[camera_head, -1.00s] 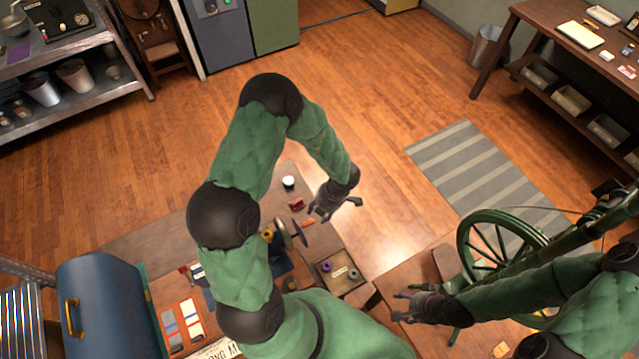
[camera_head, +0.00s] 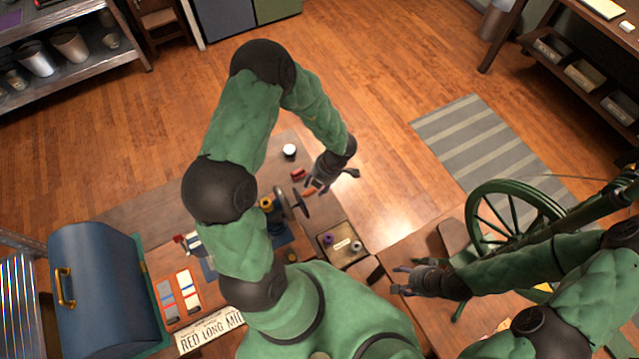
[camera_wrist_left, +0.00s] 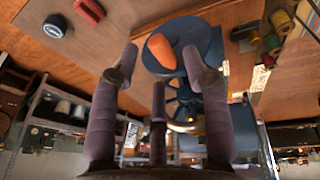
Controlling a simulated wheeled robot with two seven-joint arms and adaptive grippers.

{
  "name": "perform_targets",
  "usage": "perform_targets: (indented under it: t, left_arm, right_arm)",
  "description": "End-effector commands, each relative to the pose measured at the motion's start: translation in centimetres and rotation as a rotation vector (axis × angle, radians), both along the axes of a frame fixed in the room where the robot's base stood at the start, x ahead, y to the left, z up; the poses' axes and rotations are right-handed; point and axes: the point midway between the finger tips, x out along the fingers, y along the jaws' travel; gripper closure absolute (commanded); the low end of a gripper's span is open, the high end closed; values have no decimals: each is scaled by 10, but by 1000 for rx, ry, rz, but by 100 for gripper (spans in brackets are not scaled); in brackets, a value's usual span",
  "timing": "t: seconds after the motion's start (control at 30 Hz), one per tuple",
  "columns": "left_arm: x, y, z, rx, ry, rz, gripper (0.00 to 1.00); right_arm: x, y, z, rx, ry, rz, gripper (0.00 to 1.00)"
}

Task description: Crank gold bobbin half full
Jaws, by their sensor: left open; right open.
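A winder with a dark disc (camera_head: 281,203) stands on the wooden table, its orange crank handle (camera_head: 309,191) pointing right. A gold-yellow piece, seemingly the gold bobbin (camera_head: 266,203), sits just left of the disc; how full it is cannot be told. My left gripper (camera_head: 333,184) is open and empty, close to the handle. In the left wrist view the orange handle (camera_wrist_left: 160,50) stands on a blue disc (camera_wrist_left: 197,32), just beyond and between the spread fingers, with no clear contact. My right gripper (camera_head: 398,279) is open and empty over the right table.
A tray (camera_head: 345,258) with a purple and a grey spool is near the winder. A white-topped jar (camera_head: 289,151) and a red item (camera_head: 298,173) are behind it. A green spinning wheel (camera_head: 515,215) stands right, a blue chest (camera_head: 97,285) left.

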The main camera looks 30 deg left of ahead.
Motion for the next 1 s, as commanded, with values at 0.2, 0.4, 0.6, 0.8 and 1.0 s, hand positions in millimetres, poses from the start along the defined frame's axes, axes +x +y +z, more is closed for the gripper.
perform_targets:
  t: [0.2, 0.4, 0.6, 0.8, 1.0]
  left_arm:
    - [-3, 4, -22, 0, 0, 0, 53]
    - [-5, 9, -38, 0, 0, 1, 53]
    - [-7, 9, -37, -1, 2, -1, 53]
    - [-10, 8, -39, 0, 2, 0, 53]
    - [-10, 8, -40, -1, 2, -1, 53]
  right_arm:
    - [0, 0, -27, 0, 0, 0, 41]
    - [0, 0, -48, 0, 0, 0, 41]
    - [0, 0, -47, 0, 0, 0, 41]
    - [0, 0, -40, 0, -1, 0, 41]
    - [0, 0, -41, 0, 0, 0, 41]
